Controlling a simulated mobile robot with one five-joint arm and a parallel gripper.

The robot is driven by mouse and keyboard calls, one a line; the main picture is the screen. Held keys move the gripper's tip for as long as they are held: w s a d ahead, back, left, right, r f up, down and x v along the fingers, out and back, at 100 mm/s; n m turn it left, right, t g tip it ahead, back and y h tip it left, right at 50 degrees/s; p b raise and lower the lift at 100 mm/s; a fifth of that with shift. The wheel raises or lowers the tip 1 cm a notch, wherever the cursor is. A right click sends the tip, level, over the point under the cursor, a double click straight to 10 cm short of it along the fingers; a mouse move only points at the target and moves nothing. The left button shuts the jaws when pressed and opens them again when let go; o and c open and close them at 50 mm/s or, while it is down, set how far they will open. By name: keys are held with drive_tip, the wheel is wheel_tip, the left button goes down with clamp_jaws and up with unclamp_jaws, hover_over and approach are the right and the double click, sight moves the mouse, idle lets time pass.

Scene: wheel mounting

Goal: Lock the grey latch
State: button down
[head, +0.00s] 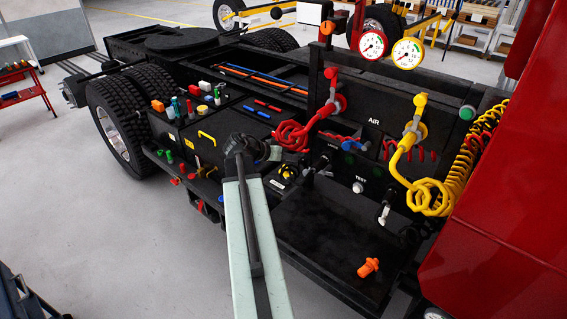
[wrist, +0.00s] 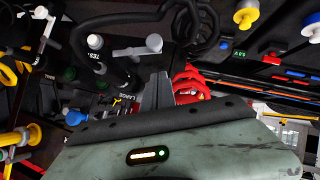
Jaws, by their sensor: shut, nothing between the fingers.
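A small grey lever (head: 326,173), which looks like the latch, sits on the dark truck panel left of the white TEST knob. A light grey lever with rounded ends (wrist: 138,49) shows beyond my gripper in the wrist view and seems to be the same part. Whether it is locked is too small to tell. My gripper (head: 242,148) is shut and empty, in front of the dark box and left of the lever. In the wrist view its grey tip (wrist: 158,91) is apart from the lever, which lies above it.
A red coiled hose (head: 293,135) hangs close beside my gripper, and a yellow coil (head: 430,195) hangs to the right. The TEST knob (head: 358,187) is beside the lever. An orange fitting (head: 368,267) lies on the lower dark shelf, which is otherwise mostly clear.

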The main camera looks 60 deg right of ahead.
drive_tip(key=s+f+b, duration=0.1)
drive_tip(key=d+f+b, duration=0.1)
drive_tip(key=f, duration=0.1)
drive_tip(key=s+d+f+b, duration=0.1)
drive_tip(key=b, duration=0.1)
drive_tip(key=shift+s+f, duration=0.35)
drive_tip(key=shift+f, duration=0.05)
drive_tip(key=shift+a, duration=0.1)
